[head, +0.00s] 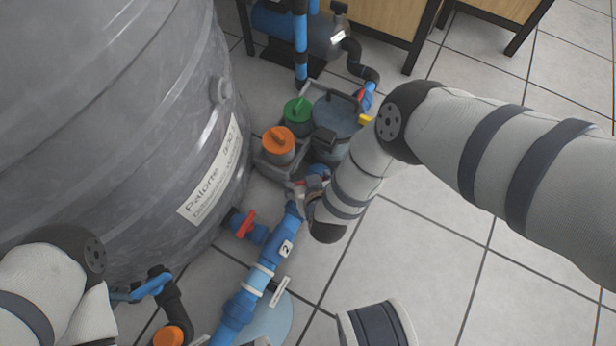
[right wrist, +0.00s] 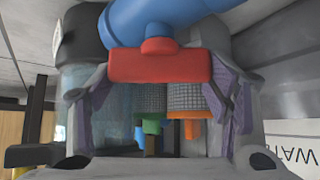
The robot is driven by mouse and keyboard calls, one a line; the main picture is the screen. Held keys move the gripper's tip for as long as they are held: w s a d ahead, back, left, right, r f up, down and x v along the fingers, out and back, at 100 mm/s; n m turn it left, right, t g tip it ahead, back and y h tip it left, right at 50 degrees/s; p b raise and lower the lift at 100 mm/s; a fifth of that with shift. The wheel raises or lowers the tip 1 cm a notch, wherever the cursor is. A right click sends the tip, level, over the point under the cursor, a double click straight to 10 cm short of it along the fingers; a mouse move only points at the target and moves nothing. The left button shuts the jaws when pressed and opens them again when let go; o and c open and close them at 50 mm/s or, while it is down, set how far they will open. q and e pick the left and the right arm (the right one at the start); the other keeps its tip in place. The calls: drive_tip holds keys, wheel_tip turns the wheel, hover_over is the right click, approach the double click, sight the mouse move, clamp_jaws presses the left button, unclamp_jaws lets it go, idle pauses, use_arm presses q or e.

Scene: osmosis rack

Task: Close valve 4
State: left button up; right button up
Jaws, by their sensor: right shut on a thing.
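My right gripper (head: 303,190) is at the blue pipe, beside the grey crate. In the right wrist view, its two fingers (right wrist: 160,90) are shut on a red valve handle (right wrist: 160,66), one at each end. The handle sits on a blue pipe fitting (right wrist: 165,22) and lies crosswise between the fingers. In the head view the gripper and wrist mostly hide this handle. I cannot see a label reading 4. Another red valve handle (head: 247,222) is on a blue stub at the tank's foot. My left arm shows at the lower left, but its gripper is out of view.
A large grey tank (head: 120,110) fills the left. The blue pipe (head: 238,308) carries a tag 2 (head: 286,249). An orange-capped canister (head: 278,145) and green-capped canister (head: 297,111) stand near my right wrist. Pump gear (head: 325,40) is behind.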

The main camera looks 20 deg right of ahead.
drive_tip(key=m+h, duration=0.1)
drive_tip(key=m, duration=0.1)
drive_tip(key=m+g+h+b, duration=0.1)
drive_tip(key=m+h, duration=0.1)
drive_tip(key=shift+s+f+m, duration=0.1)
drive_tip(key=shift+f+m, duration=0.05)
drive_tip(key=shift+m, duration=0.15)
drive_tip(key=shift+m+g+h+b, duration=0.8)
drive_tip(key=shift+m+h+b, duration=0.5)
drive_tip(key=shift+m, duration=0.5)
drive_tip(key=shift+d, duration=0.1)
drive_tip(key=o, duration=1.2)
drive_tip(key=shift+c, duration=0.2)
drive_tip(key=v, duration=1.2)
